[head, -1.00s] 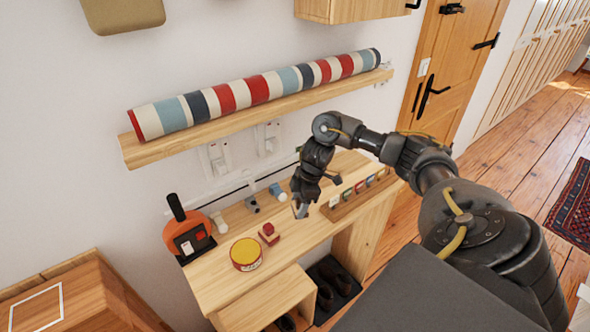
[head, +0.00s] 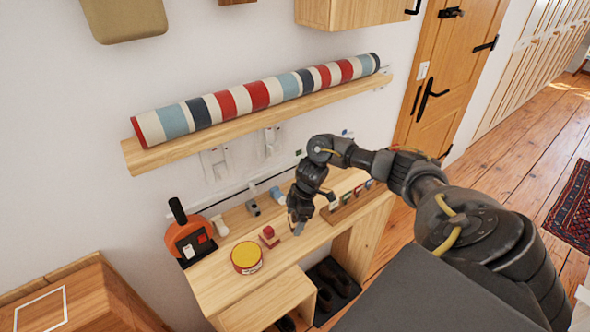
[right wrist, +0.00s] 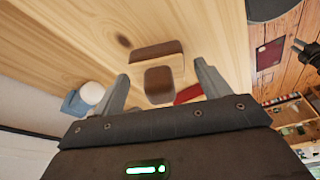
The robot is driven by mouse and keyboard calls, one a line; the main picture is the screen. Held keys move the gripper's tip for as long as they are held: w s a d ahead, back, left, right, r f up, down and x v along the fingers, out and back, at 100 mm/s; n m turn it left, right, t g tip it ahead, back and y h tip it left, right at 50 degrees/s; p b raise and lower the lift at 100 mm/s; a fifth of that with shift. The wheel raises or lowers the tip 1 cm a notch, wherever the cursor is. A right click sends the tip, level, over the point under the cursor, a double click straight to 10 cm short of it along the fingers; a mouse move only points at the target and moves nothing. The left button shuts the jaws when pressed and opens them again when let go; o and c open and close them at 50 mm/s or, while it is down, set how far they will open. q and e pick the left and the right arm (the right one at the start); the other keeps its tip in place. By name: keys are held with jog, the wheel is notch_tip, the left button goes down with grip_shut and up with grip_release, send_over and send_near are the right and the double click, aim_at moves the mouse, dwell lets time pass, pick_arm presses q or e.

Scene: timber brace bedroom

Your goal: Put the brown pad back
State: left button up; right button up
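A small brown pad (right wrist: 158,82) with a pale wooden edge shows in the right wrist view, on or just above the desk top. A pale wooden piece with a brown strip (right wrist: 157,49) lies right beside it; I cannot tell if they are one thing. My right gripper (right wrist: 162,76) is open, its fingers on either side of the brown pad with gaps between. In the head view the right gripper (head: 297,226) points down at the desk and hides the pad. A wooden rack (head: 345,212) with several coloured pieces stands to its right. My left gripper is not in view.
A red block (head: 268,231), a yellow-lidded tin (head: 246,257) and an orange holder (head: 187,238) stand left on the desk (head: 215,285). A blue-and-white item (head: 277,195) is behind the gripper. A shelf (head: 165,152) with a striped roll (head: 257,96) hangs above.

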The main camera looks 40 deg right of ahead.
jog(key=shift+r, duration=0.1)
jog(key=v, duration=1.2)
jog(key=shift+s, duration=0.1)
dwell(0.3)
